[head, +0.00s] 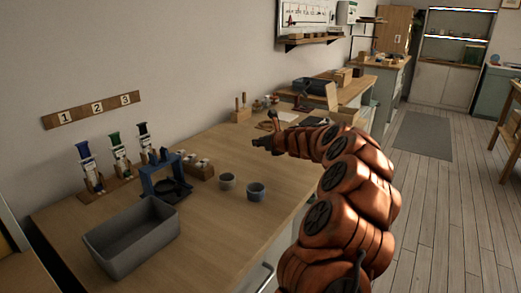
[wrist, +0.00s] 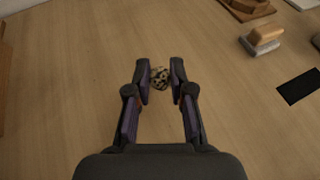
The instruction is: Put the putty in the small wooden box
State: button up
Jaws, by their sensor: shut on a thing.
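My gripper (wrist: 160,76) is shut on a small lump (wrist: 159,79), mottled dark and cream, between its two fingertips in the wrist view. I take this lump to be the putty, though it is small and partly covered by the fingers. In the head view my gripper (head: 262,143) is over the far half of the wooden workbench (head: 225,218); the lump cannot be made out there. I cannot tell for certain which wooden thing is the small wooden box.
A grey bin (head: 132,240) stands at the bench's near left. A blue stand (head: 165,180), a wooden rack (head: 199,170) and two grey cups (head: 257,191) are near it. A wood-and-grey block (wrist: 262,38) lies at upper right in the wrist view. Bare bench surrounds the lump.

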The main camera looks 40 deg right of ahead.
jog(key=shift+f+b, duration=0.3)
jog(key=shift+f, duration=0.85)
jog(key=o, duration=0.8)
jog(key=shift+f, duration=0.1)
jog(key=shift+c, duration=0.2)
